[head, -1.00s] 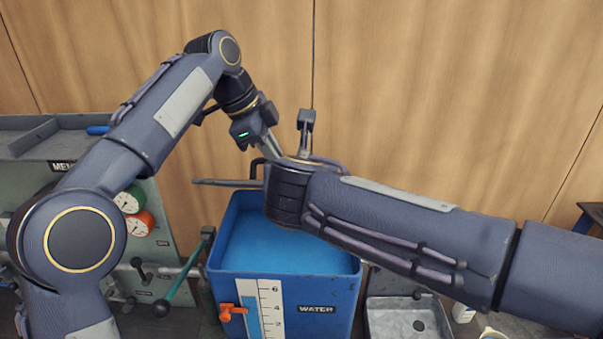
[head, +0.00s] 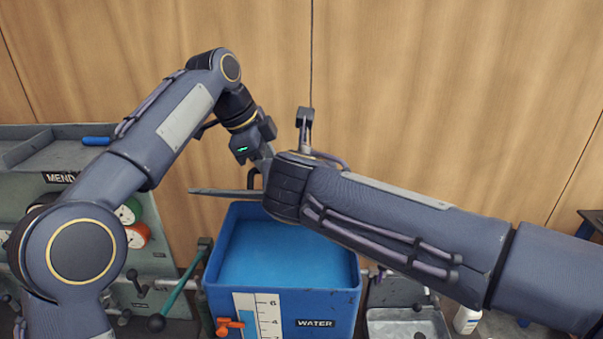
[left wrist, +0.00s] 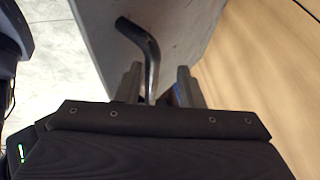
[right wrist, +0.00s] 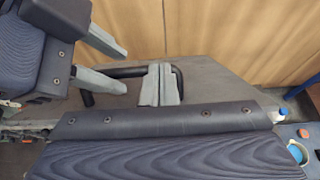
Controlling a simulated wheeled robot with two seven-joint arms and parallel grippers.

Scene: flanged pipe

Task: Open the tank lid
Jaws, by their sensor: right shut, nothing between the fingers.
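The blue water tank (head: 335,283) stands in the middle of the head view. Its grey lid (head: 225,193) shows almost edge-on above the tank's back rim, with the blue inside visible below it; my right arm covers the rest. A dark bent lid handle (left wrist: 153,62) shows in the left wrist view, between the open fingers of my left gripper (left wrist: 157,88), apart from at least one finger. In the right wrist view my right gripper (right wrist: 160,85) is shut and empty, overlapping the right part of the handle (right wrist: 130,72). Whether it touches the handle I cannot tell.
A grey panel with gauges (head: 137,235) and a green-handled lever (head: 178,290) stands left of the tank. A metal sink (head: 405,325) and a white bottle (head: 466,319) are at the lower right. A wooden wall (head: 440,90) closes the back. My two grippers are close together.

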